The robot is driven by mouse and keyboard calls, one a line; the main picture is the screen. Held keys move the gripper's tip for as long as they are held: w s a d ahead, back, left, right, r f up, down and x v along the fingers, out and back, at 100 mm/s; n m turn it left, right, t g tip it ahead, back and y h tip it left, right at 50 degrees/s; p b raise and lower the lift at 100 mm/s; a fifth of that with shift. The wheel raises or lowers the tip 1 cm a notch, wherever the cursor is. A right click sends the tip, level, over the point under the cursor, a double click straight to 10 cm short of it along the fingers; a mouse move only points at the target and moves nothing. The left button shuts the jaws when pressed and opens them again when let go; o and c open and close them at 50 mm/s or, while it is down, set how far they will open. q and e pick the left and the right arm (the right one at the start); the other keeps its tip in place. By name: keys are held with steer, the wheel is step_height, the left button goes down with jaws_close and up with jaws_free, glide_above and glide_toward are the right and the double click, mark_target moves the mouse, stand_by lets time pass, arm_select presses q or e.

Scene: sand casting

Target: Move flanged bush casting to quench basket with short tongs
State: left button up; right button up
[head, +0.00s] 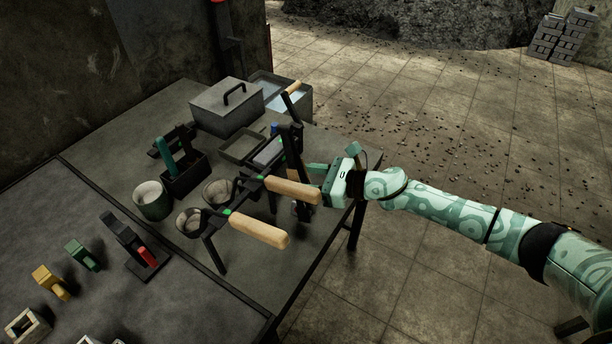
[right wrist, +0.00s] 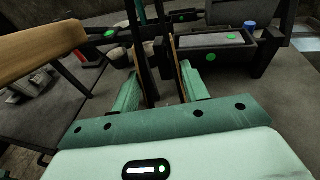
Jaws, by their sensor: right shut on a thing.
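My right gripper (head: 308,182) reaches in from the right over the bench's right edge. It is shut on a dark metal tool with long upright bars (head: 290,140), apparently the short tongs; the bars also rise between my green fingers (right wrist: 160,85) in the right wrist view. The tool's lower end is partly hidden by wooden handles. A grey tank (head: 290,106) with pale water stands at the back right of the bench, and a wooden handle (head: 293,88) sticks up at it. I cannot make out the basket itself. I cannot pick out the flanged bush casting. My left gripper is not in view.
Two ladles with wooden handles (head: 292,190) (head: 258,231) rest on a stand close to my gripper. The floor at right is open.

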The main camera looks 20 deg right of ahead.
steer(key=shift+f, duration=0.15)
